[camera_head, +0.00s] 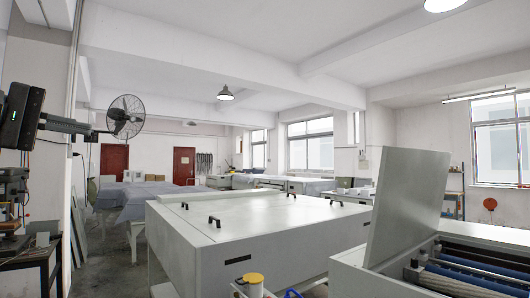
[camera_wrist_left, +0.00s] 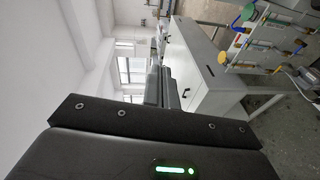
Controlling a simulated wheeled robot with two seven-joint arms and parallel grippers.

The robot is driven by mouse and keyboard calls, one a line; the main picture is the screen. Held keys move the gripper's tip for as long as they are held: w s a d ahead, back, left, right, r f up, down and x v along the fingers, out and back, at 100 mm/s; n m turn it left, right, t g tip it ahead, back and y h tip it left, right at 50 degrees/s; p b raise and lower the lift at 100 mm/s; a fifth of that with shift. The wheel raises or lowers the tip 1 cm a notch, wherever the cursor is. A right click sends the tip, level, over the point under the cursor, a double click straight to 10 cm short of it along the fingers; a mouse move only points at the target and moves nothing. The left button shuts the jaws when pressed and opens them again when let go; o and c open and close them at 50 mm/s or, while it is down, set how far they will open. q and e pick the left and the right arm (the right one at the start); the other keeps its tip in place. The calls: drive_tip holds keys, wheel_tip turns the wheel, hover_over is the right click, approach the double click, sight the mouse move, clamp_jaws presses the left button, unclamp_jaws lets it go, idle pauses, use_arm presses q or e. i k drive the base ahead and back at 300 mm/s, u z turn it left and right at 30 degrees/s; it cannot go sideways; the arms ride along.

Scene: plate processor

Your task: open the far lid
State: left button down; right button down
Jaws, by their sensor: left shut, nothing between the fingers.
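A large white cabinet (camera_head: 260,243) with closed flat lids stands in the middle of the head view. Black handles (camera_head: 214,221) sit on its top. A white lid (camera_head: 408,205) stands open, tilted upright, over a nearer unit with rollers at the right. My left gripper (camera_head: 88,129) is raised at the far left, well apart from both lids, its fingers shut and empty. In the left wrist view the shut fingers (camera_wrist_left: 161,78) point towards the room, with the cabinet (camera_wrist_left: 205,65) beyond them to the right. My right gripper is out of view.
Blue and grey rollers (camera_head: 465,272) lie exposed in the near right unit. A yellow-topped container (camera_head: 253,282) stands at the bottom. A wall fan (camera_head: 125,117) shows behind my left gripper. Pipes with valves (camera_wrist_left: 262,40) show in the wrist view.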

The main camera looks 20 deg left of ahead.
sight(412, 183)
drive_tip(key=z, duration=0.05)
drive_tip(key=k, duration=0.2)
drive_tip(key=u, duration=0.55)
drive_tip(key=i, duration=1.1)
drive_tip(key=z, duration=1.05)
drive_tip(key=i, duration=0.65)
drive_tip(key=z, duration=1)
drive_tip(key=i, duration=0.25)
drive_tip(key=z, duration=0.25)
